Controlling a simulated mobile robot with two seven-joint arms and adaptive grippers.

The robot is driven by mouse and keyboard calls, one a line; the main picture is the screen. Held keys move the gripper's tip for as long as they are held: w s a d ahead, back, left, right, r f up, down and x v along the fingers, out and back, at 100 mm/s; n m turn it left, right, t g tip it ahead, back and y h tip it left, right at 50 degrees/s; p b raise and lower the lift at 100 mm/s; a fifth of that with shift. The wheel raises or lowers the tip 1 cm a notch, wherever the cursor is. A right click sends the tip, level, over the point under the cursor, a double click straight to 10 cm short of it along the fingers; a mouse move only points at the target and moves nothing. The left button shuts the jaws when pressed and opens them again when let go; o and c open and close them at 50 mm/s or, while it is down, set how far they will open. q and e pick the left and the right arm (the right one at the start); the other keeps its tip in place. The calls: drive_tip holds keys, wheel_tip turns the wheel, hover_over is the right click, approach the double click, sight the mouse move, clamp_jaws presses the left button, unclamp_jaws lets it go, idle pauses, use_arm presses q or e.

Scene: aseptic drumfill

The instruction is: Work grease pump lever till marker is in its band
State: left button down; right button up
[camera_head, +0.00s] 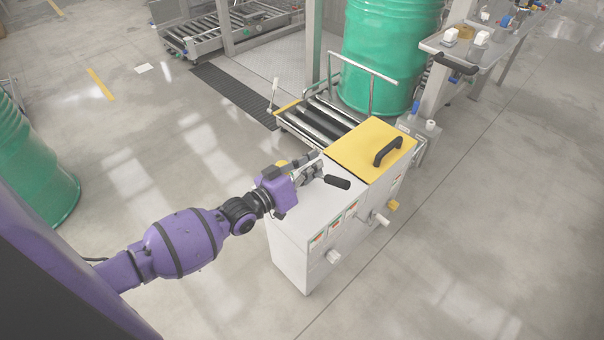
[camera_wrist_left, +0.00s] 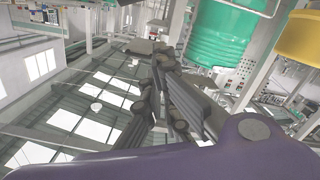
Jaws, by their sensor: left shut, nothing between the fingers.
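A lever with a black grip (camera_head: 337,182) sticks out over the top of a white cabinet (camera_head: 290,232). My left gripper (camera_head: 318,168) is shut and empty at the top of that cabinet, right beside the lever's inner end. I cannot tell whether it touches the lever. In the left wrist view the dark fingers (camera_wrist_left: 168,95) are together, with no lever visible between them. I cannot make out a marker or its band; small coloured labels (camera_head: 335,224) show on the cabinet's front. My right gripper is not in view.
The cabinet's yellow lid (camera_head: 357,147) carries a black handle (camera_head: 388,151). Behind it are a roller conveyor (camera_head: 325,118) and a green drum (camera_head: 388,50). Another green drum (camera_head: 35,170) stands at the left. The floor in front of the cabinet is clear.

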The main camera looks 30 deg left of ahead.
use_arm(q)
drive_tip(key=shift+w+d+f, duration=0.75)
drive_tip(key=shift+w+f, duration=0.05)
drive_tip(key=shift+f, duration=0.15)
drive_tip(key=shift+w+d+f, duration=0.7)
drive_tip(key=shift+w+f, duration=0.05)
drive_tip(key=shift+f, duration=0.2)
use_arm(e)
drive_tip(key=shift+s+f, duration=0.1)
use_arm(q)
drive_tip(key=shift+s+d+f+m+b, duration=0.3)
drive_tip(key=shift+d+f+m+b, duration=0.35)
drive_tip(key=shift+f+m, duration=0.6)
drive_tip(key=shift+s+d+f+m+b, duration=0.25)
drive_tip(key=shift+d+f+m+b, duration=0.4)
drive_tip(key=shift+f, duration=0.95)
drive_tip(key=shift+s+d+f+m+b, duration=0.35)
drive_tip(key=shift+d+f+m, duration=0.4)
drive_tip(key=shift+f+m, duration=0.6)
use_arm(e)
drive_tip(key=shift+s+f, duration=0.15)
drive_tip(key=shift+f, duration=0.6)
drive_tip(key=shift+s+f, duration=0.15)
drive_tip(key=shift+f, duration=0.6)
use_arm(q)
drive_tip(key=shift+f, duration=0.15)
